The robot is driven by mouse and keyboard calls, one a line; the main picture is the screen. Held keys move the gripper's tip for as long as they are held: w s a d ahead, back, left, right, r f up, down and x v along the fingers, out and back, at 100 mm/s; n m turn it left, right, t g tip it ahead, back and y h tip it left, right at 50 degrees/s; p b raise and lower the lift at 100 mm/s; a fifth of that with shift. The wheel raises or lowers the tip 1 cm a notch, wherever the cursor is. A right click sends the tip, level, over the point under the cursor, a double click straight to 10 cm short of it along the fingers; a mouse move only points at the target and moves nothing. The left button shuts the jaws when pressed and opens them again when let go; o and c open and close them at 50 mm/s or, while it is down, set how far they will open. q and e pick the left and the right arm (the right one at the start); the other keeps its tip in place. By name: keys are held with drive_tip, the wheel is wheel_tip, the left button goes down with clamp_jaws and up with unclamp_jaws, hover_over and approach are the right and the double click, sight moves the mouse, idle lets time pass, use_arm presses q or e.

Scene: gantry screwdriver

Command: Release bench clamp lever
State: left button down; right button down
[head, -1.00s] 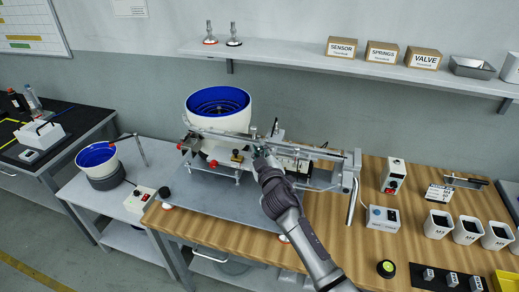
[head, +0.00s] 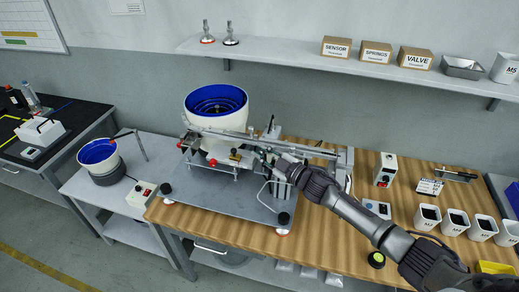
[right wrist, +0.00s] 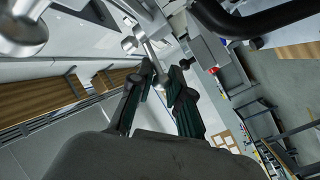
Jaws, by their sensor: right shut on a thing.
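My right gripper (head: 259,151) reaches in from the right at the gantry assembly (head: 215,137) on the bench. In the right wrist view, its two dark ribbed fingers (right wrist: 161,75) close around the end of a thin metal lever (right wrist: 150,47) with rounded ends. My gripper hides the lever in the head view, so I cannot tell there how far it is turned. Red knobs (head: 212,163) show on the left part of the assembly, apart from my gripper. My left gripper is not in view.
A white bowl feeder with a blue inside (head: 216,104) stands behind the assembly. A grey plate (head: 225,190) lies below it. White bins (head: 455,222) and a control box (head: 385,169) stand on the right. A shelf (head: 330,66) with boxes runs above.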

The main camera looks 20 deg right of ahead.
drive_tip(key=shift+s+d+f+n+g+y, duration=0.1)
drive_tip(key=shift+s+d+n+g+y, duration=0.05)
drive_tip(key=shift+n+g+y, duration=0.25)
drive_tip(key=shift+s+d+f+n+g+y, duration=0.1)
drive_tip(key=shift+n+g+y, duration=0.15)
drive_tip(key=shift+y, duration=0.25)
drive_tip(key=shift+b, duration=0.3)
drive_tip(key=c, duration=1.3)
unclamp_jaws()
drive_tip(key=shift+o, duration=1)
drive_tip(key=shift+r, duration=0.1)
drive_tip(key=v, duration=0.7)
drive_tip(key=shift+s+d, duration=0.15)
drive_tip(key=shift+d, duration=0.05)
